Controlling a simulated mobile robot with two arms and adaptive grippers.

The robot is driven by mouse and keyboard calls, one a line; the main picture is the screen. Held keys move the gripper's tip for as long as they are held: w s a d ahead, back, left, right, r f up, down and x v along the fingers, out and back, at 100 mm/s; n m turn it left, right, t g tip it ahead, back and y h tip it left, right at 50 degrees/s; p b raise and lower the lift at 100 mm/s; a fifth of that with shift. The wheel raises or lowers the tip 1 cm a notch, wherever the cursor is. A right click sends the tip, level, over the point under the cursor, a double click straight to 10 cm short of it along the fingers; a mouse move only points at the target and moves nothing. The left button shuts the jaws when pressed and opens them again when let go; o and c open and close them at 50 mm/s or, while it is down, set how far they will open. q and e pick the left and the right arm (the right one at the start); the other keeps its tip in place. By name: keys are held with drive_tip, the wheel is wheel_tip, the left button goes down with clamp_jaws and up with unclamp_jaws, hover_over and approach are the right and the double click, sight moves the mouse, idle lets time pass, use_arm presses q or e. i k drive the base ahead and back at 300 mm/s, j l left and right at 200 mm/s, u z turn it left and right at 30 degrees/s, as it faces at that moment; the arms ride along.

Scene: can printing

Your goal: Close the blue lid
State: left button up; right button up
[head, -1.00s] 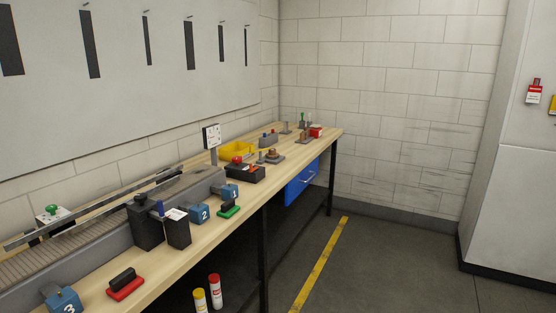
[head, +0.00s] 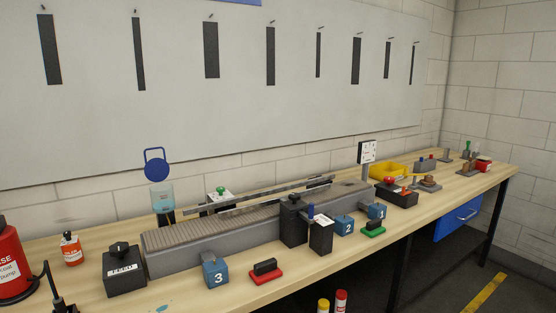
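The blue lid (head: 155,164) stands raised, roughly upright, above a clear light-blue container (head: 162,197) at the back of the bench, against the wall. It has a round blue rim with a smaller loop on top, and the container's top looks uncovered. The container sits on a dark base (head: 166,217) left of the conveyor. Neither of my grippers is in view.
A grey conveyor (head: 215,238) runs along the wooden bench. In front are numbered blue blocks (head: 215,272), a red stamp (head: 266,273) and a black box (head: 124,272). A small orange-labelled bottle (head: 71,249) and a large red container (head: 12,262) stand at left.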

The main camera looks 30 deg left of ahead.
sight(156, 169)
drive_tip(key=u, duration=3)
